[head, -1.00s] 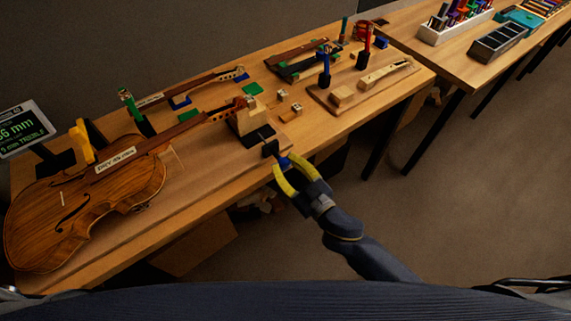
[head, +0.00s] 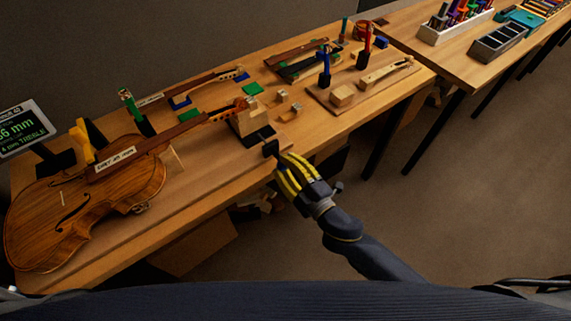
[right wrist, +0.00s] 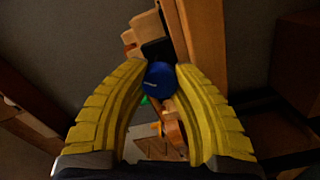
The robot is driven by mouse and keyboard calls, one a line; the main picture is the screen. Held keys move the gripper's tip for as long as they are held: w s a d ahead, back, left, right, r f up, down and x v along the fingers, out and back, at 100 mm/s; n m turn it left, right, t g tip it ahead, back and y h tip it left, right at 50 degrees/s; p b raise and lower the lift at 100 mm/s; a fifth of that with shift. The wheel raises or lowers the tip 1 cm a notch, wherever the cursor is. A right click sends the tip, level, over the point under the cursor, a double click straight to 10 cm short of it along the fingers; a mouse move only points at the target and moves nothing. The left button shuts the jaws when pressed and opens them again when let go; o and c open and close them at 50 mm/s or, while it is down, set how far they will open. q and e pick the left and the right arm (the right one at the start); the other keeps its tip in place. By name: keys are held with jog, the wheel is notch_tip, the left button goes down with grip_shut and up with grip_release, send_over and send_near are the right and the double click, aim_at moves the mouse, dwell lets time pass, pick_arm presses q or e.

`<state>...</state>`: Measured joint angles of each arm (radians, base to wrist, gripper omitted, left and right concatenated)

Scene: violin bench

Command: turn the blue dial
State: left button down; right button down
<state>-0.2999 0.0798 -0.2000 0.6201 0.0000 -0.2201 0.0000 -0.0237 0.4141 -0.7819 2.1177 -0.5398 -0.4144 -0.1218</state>
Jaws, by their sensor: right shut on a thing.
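The blue dial (right wrist: 160,80) shows in the right wrist view as a round blue knob with a short pale mark, between the two yellow fingertips of my right gripper (right wrist: 161,79). The gripper is shut on it. In the head view my right gripper (head: 283,163) is at the front edge of the bench, by the black block (head: 258,136) under the wooden neck rest, and its fingers hide the dial. The violin (head: 85,205) lies on the bench to the left, with its scroll end at the wooden block (head: 250,118). My left gripper is not in view.
A green-handled tool (head: 131,103) and a yellow clamp (head: 82,143) stand near the violin. A small display (head: 22,128) is at the far left. Blue (head: 324,65) and red (head: 365,42) handled tools stand farther back. The floor to the right of the bench is open.

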jog(key=n, duration=0.6)
jog(key=shift+a+r, duration=0.1)
jog(key=shift+n, duration=0.4)
dwell(0.3)
jog(key=c, duration=0.9)
grip_release()
jog(key=shift+c, duration=0.2)
jog(key=v, duration=1.2)
